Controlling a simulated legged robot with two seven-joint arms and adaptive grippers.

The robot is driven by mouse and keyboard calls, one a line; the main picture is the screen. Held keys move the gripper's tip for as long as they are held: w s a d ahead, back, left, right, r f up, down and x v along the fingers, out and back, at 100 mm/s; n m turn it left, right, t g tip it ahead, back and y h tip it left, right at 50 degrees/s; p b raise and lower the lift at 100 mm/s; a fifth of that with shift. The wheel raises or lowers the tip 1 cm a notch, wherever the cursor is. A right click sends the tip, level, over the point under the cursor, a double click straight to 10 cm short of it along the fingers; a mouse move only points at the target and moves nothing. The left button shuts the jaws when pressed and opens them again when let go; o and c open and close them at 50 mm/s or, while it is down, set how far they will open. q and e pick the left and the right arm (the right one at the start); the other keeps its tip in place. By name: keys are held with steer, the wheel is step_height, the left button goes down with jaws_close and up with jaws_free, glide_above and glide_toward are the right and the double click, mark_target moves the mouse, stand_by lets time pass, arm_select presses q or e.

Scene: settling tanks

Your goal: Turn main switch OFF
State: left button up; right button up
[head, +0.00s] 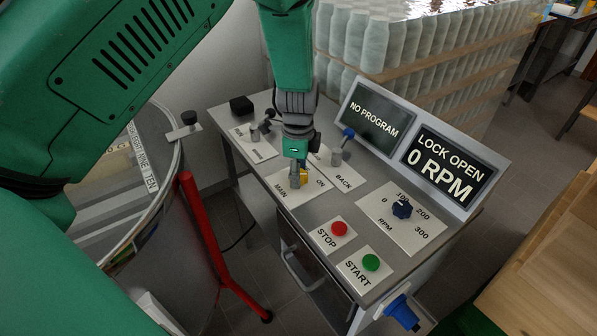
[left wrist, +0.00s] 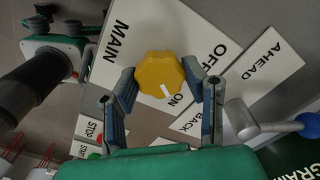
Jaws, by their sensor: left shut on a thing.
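The main switch is a yellow knob (head: 304,178) on a white plate (head: 283,188) marked MAIN, with ON beside it, on the grey control panel. In the left wrist view the yellow knob (left wrist: 158,78) shows clearly, and its white mark points at ON. The OFF label is on the same plate, to the right of the knob there. My left gripper (head: 299,172) comes down over the knob from above and partly hides it in the head view. In the left wrist view the left gripper (left wrist: 161,70) has a finger on each side of the knob, shut on it.
A blue-tipped lever (head: 348,133) stands close behind the gripper. Screens read NO PROGRAM (head: 374,120) and LOCK OPEN 0 RPM (head: 443,168). A red post (head: 205,235) stands left.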

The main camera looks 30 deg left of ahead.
arm_select(q)
steer(key=n+p, duration=0.2)
steer(key=shift+w+r+n, duration=0.15)
steer(key=shift+r+n, duration=0.05)
steer(key=shift+n, duration=0.1)
steer(key=n+p, duration=0.1)
steer(key=n, duration=0.2)
steer(key=shift+n+p, duration=0.3)
steer(key=shift+p, duration=0.1)
steer(key=n+p, duration=0.1)
steer(key=n, duration=0.2)
steer(key=shift+n, duration=0.3)
steer(key=shift+w+n+p, duration=0.1)
steer(key=shift+n+p, duration=0.65)
steer(key=shift+n, duration=1.25)
steer(key=o, duration=1.1)
steer(key=shift+f, duration=0.15)
